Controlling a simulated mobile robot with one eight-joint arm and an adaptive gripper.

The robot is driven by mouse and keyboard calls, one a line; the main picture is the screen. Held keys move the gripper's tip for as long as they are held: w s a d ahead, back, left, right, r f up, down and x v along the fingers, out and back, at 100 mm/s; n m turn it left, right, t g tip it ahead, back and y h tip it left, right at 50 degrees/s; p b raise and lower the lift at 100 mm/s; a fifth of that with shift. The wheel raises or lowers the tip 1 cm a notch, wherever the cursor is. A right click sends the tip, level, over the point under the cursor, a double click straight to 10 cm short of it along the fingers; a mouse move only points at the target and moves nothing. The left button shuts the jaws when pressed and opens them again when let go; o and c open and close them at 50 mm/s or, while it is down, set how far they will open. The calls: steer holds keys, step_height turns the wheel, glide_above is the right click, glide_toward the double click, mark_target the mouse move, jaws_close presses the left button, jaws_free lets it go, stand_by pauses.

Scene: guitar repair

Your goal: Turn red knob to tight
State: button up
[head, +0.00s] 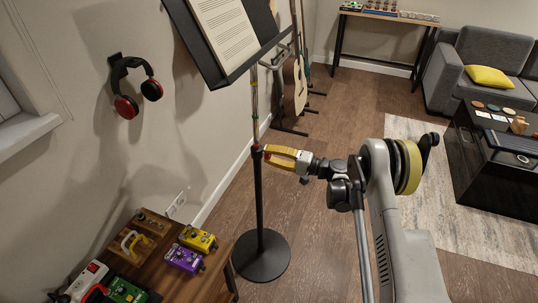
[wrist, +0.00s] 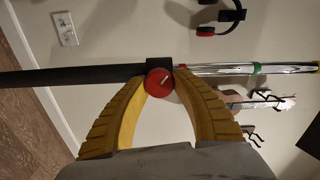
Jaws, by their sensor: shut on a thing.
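The red knob (wrist: 159,82) sits on the black collar (wrist: 159,64) of the music stand's pole. It is round and red with a pale line mark on its face. My gripper (wrist: 160,77) has its two yellow fingers shut on the knob, one on each side. In the head view my gripper (head: 266,153) reaches the stand from the right, and the fingers mostly hide the knob. The music stand (head: 260,210) is upright, with a black pole, a round base and a tilted desk holding a printed page (head: 226,32).
A wooden table (head: 190,275) at lower left holds a yellow pedal (head: 198,239) and a purple pedal (head: 184,258). Red and black headphones (head: 138,90) hang on the wall. A guitar (head: 294,85) stands behind the music stand. Open floor lies between stand and rug.

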steer(key=m, duration=0.5)
steer(key=shift+f+m, duration=0.1)
steer(key=shift+m, duration=2.4)
steer(key=o, duration=1.2)
steer(key=shift+a, duration=0.1)
steer(key=v, duration=1.2)
